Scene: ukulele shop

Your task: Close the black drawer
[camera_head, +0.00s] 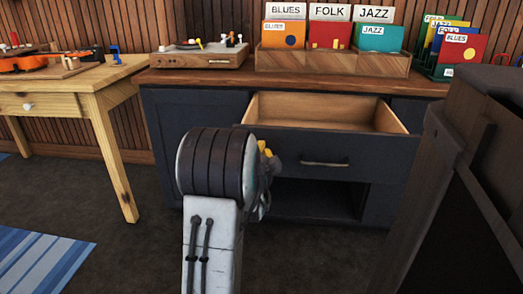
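The black drawer (345,158) is pulled out of the dark cabinet, with its bare wooden inside (325,112) showing and looking empty. Its front carries a metal bar handle (325,163). My arm rises in the foreground, left of the handle. My gripper (268,168) is mostly hidden behind my thick dark wrist joint; only some yellow and grey parts show near the left part of the drawer front. I cannot tell whether it touches the drawer or whether its fingers are open.
The cabinet top (270,82) holds a turntable (200,55) and a wooden record crate (335,62). A wooden table (70,90) stands at the left. A dark wooden piece (455,190) blocks the right foreground. An open shelf (315,198) lies below the drawer.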

